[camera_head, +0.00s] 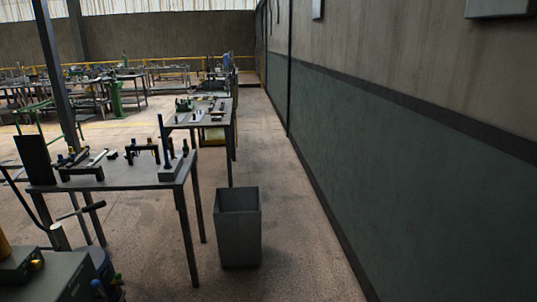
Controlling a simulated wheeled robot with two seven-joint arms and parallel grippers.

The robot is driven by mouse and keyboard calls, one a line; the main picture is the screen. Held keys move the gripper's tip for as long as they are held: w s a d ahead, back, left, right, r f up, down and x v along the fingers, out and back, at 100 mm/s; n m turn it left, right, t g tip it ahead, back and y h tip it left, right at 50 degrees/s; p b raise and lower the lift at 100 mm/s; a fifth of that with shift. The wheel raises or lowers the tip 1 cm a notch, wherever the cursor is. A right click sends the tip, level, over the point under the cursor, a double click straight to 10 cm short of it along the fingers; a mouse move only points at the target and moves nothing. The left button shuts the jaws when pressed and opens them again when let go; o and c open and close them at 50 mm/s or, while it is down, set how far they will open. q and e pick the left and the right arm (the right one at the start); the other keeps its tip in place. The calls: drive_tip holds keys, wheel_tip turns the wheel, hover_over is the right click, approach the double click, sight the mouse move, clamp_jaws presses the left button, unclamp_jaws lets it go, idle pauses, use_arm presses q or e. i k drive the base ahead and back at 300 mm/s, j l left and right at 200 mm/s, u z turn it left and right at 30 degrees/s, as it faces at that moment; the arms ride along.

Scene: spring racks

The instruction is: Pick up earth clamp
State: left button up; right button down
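I cannot pick out the earth clamp for certain. On the near grey table (125,176) at the left lie several small tools and dark fixtures, too small to identify surely. A dark fixture with blue-tipped parts (75,160) stands at its left. A black bracket-like piece (143,151) stands near its middle. A tool with a pale shaft and black grip (82,210) shows just below the table's left front, above a dark green box-shaped unit (45,278). Neither of my grippers is in view.
A grey open bin (238,228) stands on the floor right of the table. A second workbench (205,117) with parts is behind. A dark post (55,75) rises at left. A green and grey wall (420,190) runs along the right, with clear floor (300,250) beside it.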

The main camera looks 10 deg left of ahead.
sight(186, 148)
drive_tip(key=i+j+u, duration=0.2)
drive_tip(key=i, duration=0.5)
drive_tip(key=i+l+u, duration=0.1)
drive_tip(key=i+u, duration=0.15)
drive_tip(key=i, duration=0.45)
drive_tip(key=i+l+u, duration=0.2)
drive_tip(key=i, duration=0.5)
drive_tip(key=i+j+z, duration=0.35)
drive_tip(key=i+j, duration=0.2)
drive_tip(key=i, duration=0.25)
drive_tip(key=i+j+z, duration=0.4)
drive_tip(key=i+j, duration=0.3)
